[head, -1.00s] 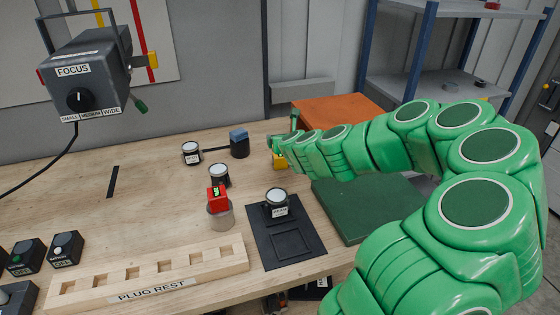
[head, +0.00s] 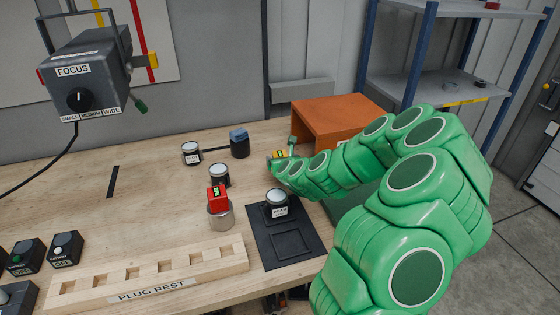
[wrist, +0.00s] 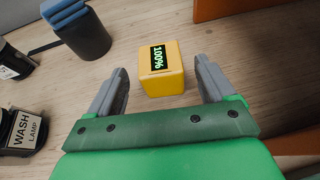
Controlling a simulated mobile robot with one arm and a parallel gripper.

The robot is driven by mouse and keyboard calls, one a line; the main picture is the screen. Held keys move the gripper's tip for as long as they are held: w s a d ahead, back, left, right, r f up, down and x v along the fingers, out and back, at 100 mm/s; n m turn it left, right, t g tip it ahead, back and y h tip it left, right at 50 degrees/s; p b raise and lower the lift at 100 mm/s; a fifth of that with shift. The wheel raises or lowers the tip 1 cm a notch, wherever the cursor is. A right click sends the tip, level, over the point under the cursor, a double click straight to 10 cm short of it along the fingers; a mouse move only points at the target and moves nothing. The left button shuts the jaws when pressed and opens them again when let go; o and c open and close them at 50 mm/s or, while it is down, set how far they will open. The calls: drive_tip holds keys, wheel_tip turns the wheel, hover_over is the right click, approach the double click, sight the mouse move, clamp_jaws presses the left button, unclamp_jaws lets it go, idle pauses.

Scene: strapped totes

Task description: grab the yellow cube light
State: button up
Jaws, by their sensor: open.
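The yellow cube light (wrist: 161,72) sits on the wooden bench in the wrist view, with a dark display on top reading 100%. My gripper (wrist: 163,80) is open, with its two grey fingers on either side of the cube's near part. In the head view a small part of the yellow cube light (head: 280,154) shows at the end of my green arm, and my gripper (head: 283,157) is mostly hidden there.
An orange open-sided box (head: 335,110) stands just behind my gripper. A black cylinder with a blue top (head: 239,146) and white-topped lamps (head: 191,153) stand to the left. A red cube (head: 217,198) sits on a metal cylinder.

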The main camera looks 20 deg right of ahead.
drive_tip(key=shift+x, duration=2.75)
drive_tip(key=c, duration=1.2)
